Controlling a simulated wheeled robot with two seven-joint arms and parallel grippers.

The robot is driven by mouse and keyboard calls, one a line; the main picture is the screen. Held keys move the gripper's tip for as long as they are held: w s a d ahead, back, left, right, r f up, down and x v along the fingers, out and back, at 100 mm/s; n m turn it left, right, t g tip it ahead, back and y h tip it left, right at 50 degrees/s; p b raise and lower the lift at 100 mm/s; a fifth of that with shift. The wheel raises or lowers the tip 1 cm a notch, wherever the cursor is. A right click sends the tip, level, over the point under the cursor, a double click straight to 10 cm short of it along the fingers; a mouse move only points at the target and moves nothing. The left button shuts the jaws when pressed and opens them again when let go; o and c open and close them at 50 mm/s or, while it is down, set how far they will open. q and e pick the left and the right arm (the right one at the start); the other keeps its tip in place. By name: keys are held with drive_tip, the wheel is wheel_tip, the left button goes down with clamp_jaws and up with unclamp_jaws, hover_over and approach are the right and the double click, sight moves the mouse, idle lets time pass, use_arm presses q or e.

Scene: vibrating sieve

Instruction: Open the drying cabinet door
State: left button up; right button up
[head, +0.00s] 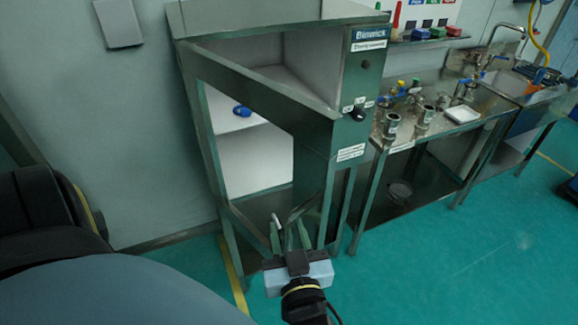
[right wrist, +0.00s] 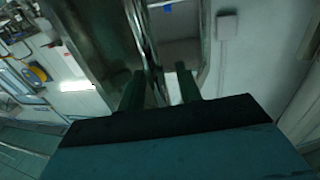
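The drying cabinet (head: 370,60) stands in the middle of the head view, its labelled control panel on the right. Its framed door (head: 255,85) appears swung partly out toward me, with the pale interior and a blue item (head: 242,112) visible. A light handle (head: 292,214) sits low near the door's free edge. My right gripper (head: 289,236) is at this handle, fingers apart on either side of it. In the right wrist view, a shiny upright bar (right wrist: 145,40) runs between the spread fingers of the gripper (right wrist: 159,88); contact is unclear. My left gripper is out of view.
A steel bench (head: 455,125) with metal vessels and a white tray (head: 462,114) stands right of the cabinet. A sink (head: 500,75) is beyond it. The green floor (head: 450,270) at front right is clear.

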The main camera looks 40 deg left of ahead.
drive_tip(key=shift+d, duration=0.1)
drive_tip(key=shift+s+d+p, duration=0.25)
drive_tip(key=shift+d+p, duration=0.1)
drive_tip(key=p+v, duration=0.4)
drive_tip(key=v, duration=0.8)
drive_tip(key=shift+s+d, duration=0.15)
drive_tip(key=shift+s, duration=0.05)
